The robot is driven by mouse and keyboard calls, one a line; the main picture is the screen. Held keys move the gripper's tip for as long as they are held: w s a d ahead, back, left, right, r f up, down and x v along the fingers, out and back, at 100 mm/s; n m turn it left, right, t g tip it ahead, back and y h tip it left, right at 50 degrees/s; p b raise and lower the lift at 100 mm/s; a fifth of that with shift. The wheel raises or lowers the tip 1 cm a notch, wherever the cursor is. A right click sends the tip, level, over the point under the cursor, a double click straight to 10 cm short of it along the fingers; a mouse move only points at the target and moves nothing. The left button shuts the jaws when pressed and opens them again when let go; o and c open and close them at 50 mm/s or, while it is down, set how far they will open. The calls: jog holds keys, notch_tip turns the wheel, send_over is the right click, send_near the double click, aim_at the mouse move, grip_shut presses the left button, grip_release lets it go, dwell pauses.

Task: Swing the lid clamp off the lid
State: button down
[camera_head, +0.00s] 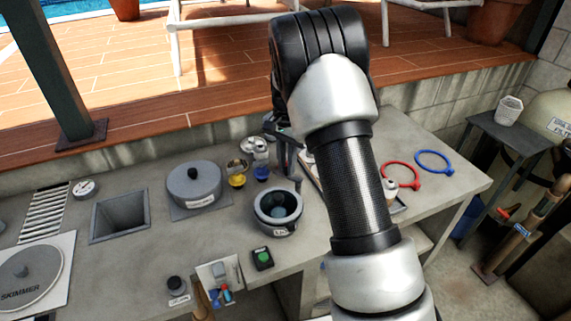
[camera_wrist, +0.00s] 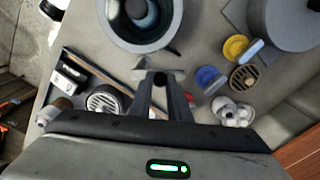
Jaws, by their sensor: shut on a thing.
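A round grey pot (camera_head: 259,215) with a thick rim and a white label stands on the counter. A dark round hollow with a teal ball-like thing shows inside the rim; I cannot tell whether a clear lid covers it. The pot also shows at the top of the wrist view (camera_wrist: 177,20). My gripper (camera_wrist: 160,82) is shut on a small grey bar (camera_wrist: 142,75) beside the pot's rim, which looks like the lid clamp. The fingers hide part of the bar. In the head view my gripper (camera_head: 296,180) reaches down just behind the pot, partly hidden by my arm.
A grey lidded drum (camera_head: 190,187) with a black knob stands left of the pot. Yellow (camera_head: 237,181) and blue (camera_head: 262,173) caps lie behind it. A green-buttoned box (camera_head: 262,259) sits in front. Red (camera_head: 402,175) and blue (camera_head: 433,161) rings lie right. A square basin opening (camera_head: 119,214) is left.

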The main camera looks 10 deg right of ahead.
jog(key=shift+w+d+m, duration=0.2)
jog(key=shift+m, duration=0.5)
jog(key=c, duration=1.7)
grip_release()
jog(key=shift+o, duration=0.2)
notch_tip(320, 180, up, 18)
jog(key=shift+f, duration=0.25)
jog(key=shift+r, duration=0.1)
